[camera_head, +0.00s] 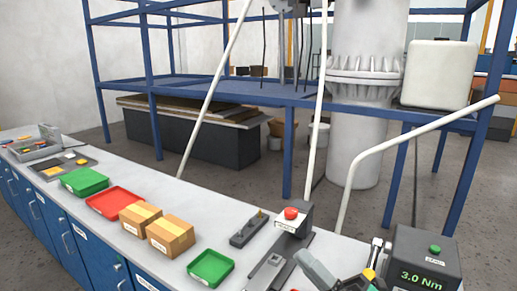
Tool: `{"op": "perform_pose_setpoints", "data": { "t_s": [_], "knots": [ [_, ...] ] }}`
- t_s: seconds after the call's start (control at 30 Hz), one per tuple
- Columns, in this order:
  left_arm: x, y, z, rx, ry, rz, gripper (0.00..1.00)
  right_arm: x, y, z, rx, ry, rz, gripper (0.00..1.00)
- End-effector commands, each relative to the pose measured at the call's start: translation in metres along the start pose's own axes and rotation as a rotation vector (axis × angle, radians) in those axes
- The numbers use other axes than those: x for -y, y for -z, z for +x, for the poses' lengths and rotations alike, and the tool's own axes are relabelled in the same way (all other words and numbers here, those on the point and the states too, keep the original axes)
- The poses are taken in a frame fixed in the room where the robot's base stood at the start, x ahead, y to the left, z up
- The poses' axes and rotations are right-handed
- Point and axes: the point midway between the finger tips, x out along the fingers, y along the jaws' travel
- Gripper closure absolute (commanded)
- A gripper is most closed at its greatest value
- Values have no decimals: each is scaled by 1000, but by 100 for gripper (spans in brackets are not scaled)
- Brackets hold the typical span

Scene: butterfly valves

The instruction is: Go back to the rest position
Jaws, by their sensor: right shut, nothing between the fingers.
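My left gripper is not in view.
The long white bench (228,220) carries a green tray (210,267), two cardboard boxes (171,235), a red tray (114,202) and a red-button device (291,214). A dark box reading 3.0 Nm (424,262) stands close right. White pipes and a blue frame (290,150) rise behind.

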Motion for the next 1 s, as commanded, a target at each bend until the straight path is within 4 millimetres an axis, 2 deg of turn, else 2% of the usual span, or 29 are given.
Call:
{"op": "perform_pose_setpoints", "data": {
  "t_s": [0.1,0.2,0.3,0.43,0.57,0.6,0.7,0.8,1.0],
  "knots": [
    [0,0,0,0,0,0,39,20,-36,-24,277,42,195,100],
    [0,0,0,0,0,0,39,44,-62,-54,510,96,352,100],
    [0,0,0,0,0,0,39,73,-79,-94,741,162,509,100],
    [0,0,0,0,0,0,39,114,-81,-157,1037,272,708,100],
    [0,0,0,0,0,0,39,151,-61,-227,1326,403,894,100],
    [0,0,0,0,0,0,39,160,-50,-247,1408,447,947,100],
    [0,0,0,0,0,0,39,175,-22,-291,1585,547,1058,100],
    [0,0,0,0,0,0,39,183,6,-324,1725,639,1143,100],
    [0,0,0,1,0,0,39,186,60,-374,1944,801,1272,100]
  ]
}}
